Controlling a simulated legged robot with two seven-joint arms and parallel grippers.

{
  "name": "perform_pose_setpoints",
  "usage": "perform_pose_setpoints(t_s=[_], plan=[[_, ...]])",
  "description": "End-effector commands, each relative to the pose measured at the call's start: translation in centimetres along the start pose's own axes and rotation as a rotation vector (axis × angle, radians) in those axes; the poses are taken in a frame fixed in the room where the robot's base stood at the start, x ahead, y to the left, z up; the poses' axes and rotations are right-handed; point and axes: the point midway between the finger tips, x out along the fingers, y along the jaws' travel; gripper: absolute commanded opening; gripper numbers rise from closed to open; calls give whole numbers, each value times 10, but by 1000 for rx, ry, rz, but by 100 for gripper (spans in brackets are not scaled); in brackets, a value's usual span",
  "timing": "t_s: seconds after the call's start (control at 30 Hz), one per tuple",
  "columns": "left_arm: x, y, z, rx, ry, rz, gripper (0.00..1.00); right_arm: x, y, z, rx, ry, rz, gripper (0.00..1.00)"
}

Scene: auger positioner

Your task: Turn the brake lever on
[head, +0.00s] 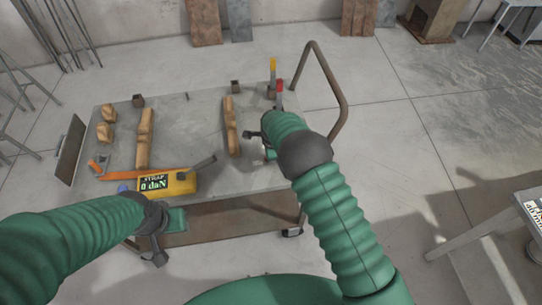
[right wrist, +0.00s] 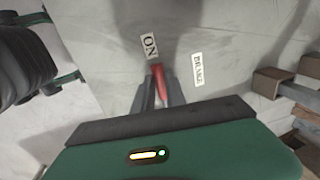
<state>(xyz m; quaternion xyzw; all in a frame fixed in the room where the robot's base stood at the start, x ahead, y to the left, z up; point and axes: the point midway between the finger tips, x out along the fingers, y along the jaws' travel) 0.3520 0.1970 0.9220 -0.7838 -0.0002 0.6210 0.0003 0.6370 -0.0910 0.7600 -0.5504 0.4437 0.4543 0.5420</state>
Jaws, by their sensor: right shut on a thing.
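The brake lever has a red handle (right wrist: 159,80), seen in the right wrist view between the fingers of my right gripper (right wrist: 160,92), which is shut on it. The handle's tip points toward the ON label (right wrist: 149,46); the BRAKE label (right wrist: 197,68) is to its right. In the head view a red-tipped lever (head: 279,86) stands at the cart's far right corner, just beyond my right arm, which hides my right fingers. My left gripper (head: 158,240) hangs by the cart's near edge, away from the lever; its jaw opening is unclear.
The grey cart (head: 190,120) carries a yellow STRAP display box (head: 168,183), wooden pieces (head: 145,138) and an orange strap (head: 125,175). A yellow-tipped lever (head: 273,65) stands close to the red one. A bent tube handle (head: 338,90) rises at the right end. Floor right of it is open.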

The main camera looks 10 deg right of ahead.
Motion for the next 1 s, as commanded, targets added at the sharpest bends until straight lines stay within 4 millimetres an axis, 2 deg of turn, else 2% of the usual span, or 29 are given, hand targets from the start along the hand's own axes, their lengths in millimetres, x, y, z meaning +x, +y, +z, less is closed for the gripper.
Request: perform_pose_setpoints(t_s=[0.1, 0.13, 0.3, 0.57, 0.67, 0.77, 1.0], plan=[[0, 0, 0, 0, 0, 0, 36, -1, -2, 1, 2, -3, -7, 0], [0, 0, 0, 0, 0, 0, 36, -1, -2, 1, 2, -3, -7, 17], [0, 0, 0, 0, 0, 0, 36, -1, -2, 1, 1, -2, -5, 38], [0, 0, 0, 0, 0, 0, 36, -1, -1, 0, 0, -1, -4, 38], [0, 0, 0, 0, 0, 0, 36, -7, -1, 0, 0, -1, -4, 38], [-1, 0, 0, 0, 0, 0, 36, -25, -2, 1, 0, -1, -6, 38], [-3, 0, -1, 0, 0, 0, 36, -94, -2, 1, -1, -2, -7, 38]])
